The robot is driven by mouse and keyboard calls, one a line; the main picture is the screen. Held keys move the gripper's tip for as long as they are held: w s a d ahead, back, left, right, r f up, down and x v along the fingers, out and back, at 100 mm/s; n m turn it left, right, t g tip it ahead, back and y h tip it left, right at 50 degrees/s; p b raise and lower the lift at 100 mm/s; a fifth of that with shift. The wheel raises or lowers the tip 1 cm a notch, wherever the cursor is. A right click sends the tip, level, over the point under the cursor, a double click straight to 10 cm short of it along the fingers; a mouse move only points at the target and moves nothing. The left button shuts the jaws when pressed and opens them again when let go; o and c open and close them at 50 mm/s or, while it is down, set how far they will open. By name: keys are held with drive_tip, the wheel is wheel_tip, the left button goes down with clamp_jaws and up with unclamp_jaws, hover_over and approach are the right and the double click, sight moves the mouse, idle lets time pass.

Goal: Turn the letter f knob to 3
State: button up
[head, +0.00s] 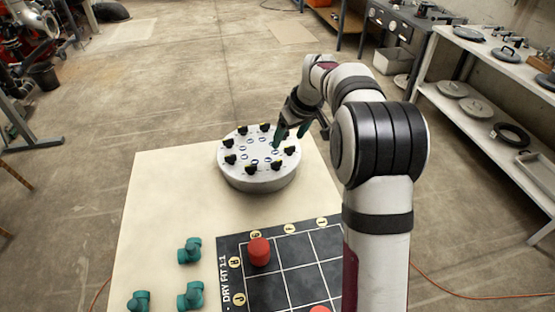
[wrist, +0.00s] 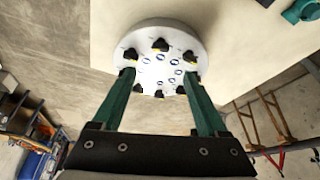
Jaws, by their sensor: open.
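A round white dial base (head: 258,178) stands on the cream board, with several black knobs around its top edge and small blue-ringed marks inside the ring. The letters and numbers are too small to read, so I cannot tell which knob is f. My gripper (head: 290,138) is over the far right part of the base in the head view. In the wrist view my gripper (wrist: 159,75) has its two teal fingers spread, with nothing held between them. The dial base (wrist: 150,35) shows beyond the fingers, and the fingertips overlap its near knobs; contact cannot be told.
A black grid mat (head: 270,290) with a red cylinder (head: 259,251) lies at the front of the board. Teal pipe fittings (head: 190,250) lie left of the mat. The board left of the dial base is clear. Shelves (head: 490,100) stand at the right.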

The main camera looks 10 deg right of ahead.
sight(277, 162)
drive_tip(key=x, duration=1.4)
drive_tip(key=shift+w+a, duration=0.1)
drive_tip(key=shift+r, duration=0.1)
